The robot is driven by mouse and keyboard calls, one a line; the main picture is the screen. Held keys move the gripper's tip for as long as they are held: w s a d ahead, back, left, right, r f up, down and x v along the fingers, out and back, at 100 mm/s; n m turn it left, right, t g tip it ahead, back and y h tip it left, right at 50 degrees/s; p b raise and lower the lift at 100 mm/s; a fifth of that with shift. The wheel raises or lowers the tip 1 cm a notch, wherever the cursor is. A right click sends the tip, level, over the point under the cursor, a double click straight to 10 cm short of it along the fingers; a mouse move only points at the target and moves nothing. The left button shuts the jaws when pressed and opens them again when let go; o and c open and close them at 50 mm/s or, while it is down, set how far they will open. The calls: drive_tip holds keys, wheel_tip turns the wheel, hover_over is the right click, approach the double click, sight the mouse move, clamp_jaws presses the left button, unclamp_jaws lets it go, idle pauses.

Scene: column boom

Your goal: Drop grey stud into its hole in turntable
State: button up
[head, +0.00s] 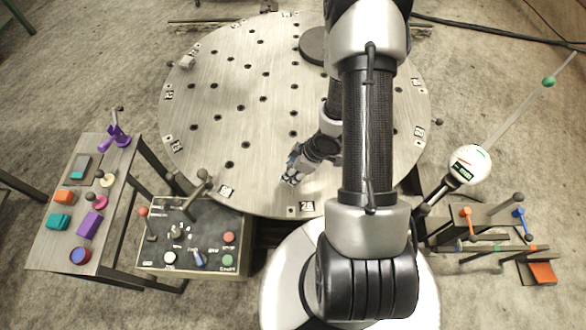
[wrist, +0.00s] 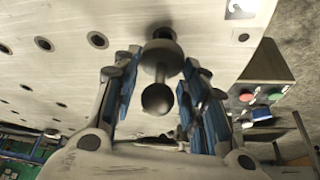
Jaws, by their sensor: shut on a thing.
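The turntable (head: 260,130) is a large round pale disc with many dark holes, and its plate also fills the upper part of the wrist view (wrist: 70,25). My gripper (head: 291,177) is low over the turntable's near part in the head view. In the wrist view my gripper (wrist: 161,63) is shut on the dark grey stud (wrist: 158,99), which has a ball-shaped knob and a wider rounded part. The stud's far end lines up with a dark spot on the plate. I cannot tell whether it is in a hole or above it.
A control box (head: 190,240) with buttons and a lever stands at the near left. A side table (head: 55,250) with coloured pieces is further left. A stand with coloured pegs (head: 480,222) is at right.

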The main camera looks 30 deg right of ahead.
drive_tip(key=shift+f+b, duration=1.35)
drive_tip(key=shift+f, duration=0.4)
drive_tip(key=o, duration=0.8)
drive_tip(key=shift+r, duration=0.2)
drive_tip(key=shift+r+p, duration=3.65)
drive_tip(key=shift+p, duration=0.3)
drive_tip(key=shift+o, duration=0.4)
drive_tip(key=shift+f, duration=0.1)
drive_tip(key=o, duration=0.5)
drive_tip(key=shift+c, duration=0.2)
